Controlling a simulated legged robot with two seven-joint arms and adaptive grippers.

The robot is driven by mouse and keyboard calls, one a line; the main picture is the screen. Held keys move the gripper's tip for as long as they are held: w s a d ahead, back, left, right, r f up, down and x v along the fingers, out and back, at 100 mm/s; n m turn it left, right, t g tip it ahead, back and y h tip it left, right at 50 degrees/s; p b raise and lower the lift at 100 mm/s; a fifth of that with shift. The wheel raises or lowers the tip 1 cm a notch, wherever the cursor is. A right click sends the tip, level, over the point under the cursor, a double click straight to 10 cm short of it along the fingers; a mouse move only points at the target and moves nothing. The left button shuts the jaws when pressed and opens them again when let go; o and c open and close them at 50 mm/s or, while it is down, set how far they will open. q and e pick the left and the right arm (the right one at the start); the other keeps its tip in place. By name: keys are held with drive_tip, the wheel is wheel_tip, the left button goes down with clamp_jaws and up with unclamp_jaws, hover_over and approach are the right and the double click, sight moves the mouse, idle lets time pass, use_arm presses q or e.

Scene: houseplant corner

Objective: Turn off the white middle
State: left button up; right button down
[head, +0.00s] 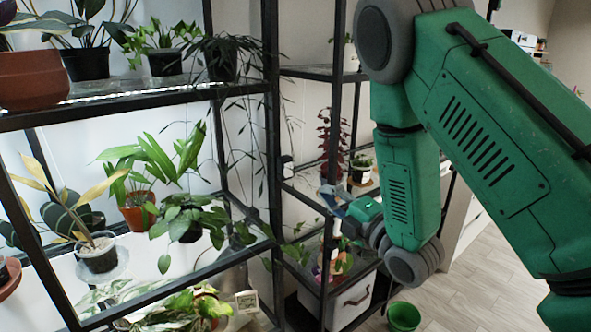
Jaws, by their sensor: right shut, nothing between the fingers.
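My right arm comes in from the right, and its gripper (328,192) is in front of the right-hand shelf unit, near a black upright post. The gripper looks shut and empty, small and partly hidden by the wrist. A small white and black device (287,166) is on the post left of the gripper; I cannot tell whether it is a switch. A white object (336,228) shows just below the gripper, partly covered. No thing is clearly recognisable as the white middle one. My left gripper is not in view.
Black metal shelves (150,108) with glass boards hold several potted plants at the left. A bright light strip (125,95) runs along the upper shelf. A white storage box (352,300) is low down, with a green pot (404,316) beside it. Wooden floor (465,285) is clear at right.

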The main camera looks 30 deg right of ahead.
sight(291, 167)
drive_tip(key=w, duration=0.3)
drive_tip(key=w+r+p, duration=0.1)
drive_tip(key=w, duration=0.3)
drive_tip(key=w+p, duration=0.1)
drive_tip(key=w, duration=0.2)
drive_tip(key=shift+w+a+r, duration=0.2)
drive_tip(key=shift+w+a, duration=0.05)
drive_tip(key=shift+a, duration=0.1)
drive_tip(key=shift+w, duration=0.15)
drive_tip(key=shift+w+a+r+b, duration=0.1)
drive_tip(key=shift+w+r+b, duration=0.05)
drive_tip(key=shift+w+b, duration=0.15)
drive_tip(key=shift+s, duration=0.15)
